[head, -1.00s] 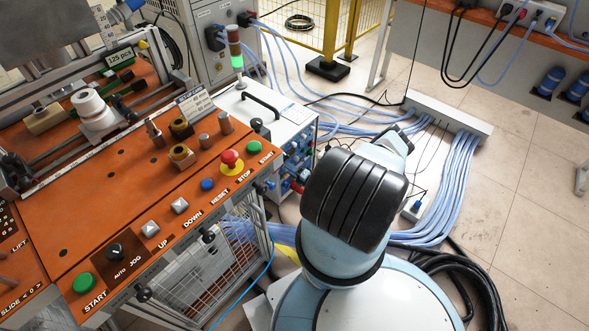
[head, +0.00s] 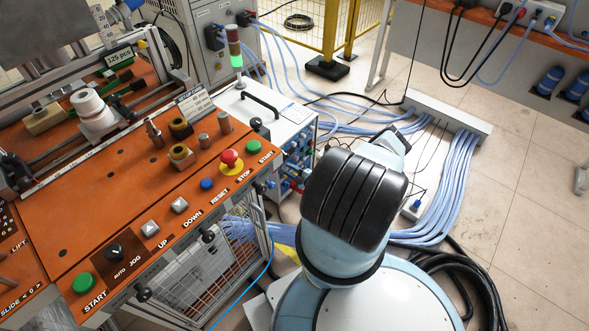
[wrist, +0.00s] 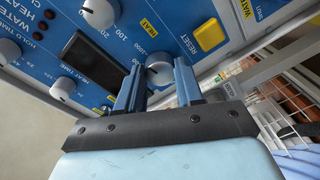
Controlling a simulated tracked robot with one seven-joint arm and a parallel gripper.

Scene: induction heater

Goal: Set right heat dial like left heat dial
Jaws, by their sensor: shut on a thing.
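In the wrist view, my gripper (wrist: 158,84) has its two blue-grey fingers on either side of a small round grey dial (wrist: 159,69) on a blue panel. The fingers are closed on this dial, which I take to be the right heat dial. Its pointer mark is not clear. Another grey dial (wrist: 62,88) sits lower left, below a dark display marked HEAT TIME. A larger pale dial (wrist: 100,13) with a numbered scale is at the top. I cannot tell for certain which is the left heat dial. In the head view, my arm hides the gripper and the gripped dial.
A yellow button (wrist: 209,34) is to the right of the gripped dial, and a dark display (wrist: 92,62) is to its left. In the head view, an orange control bench (head: 120,190) stands at left. Blue cables (head: 455,190) run across the floor at right.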

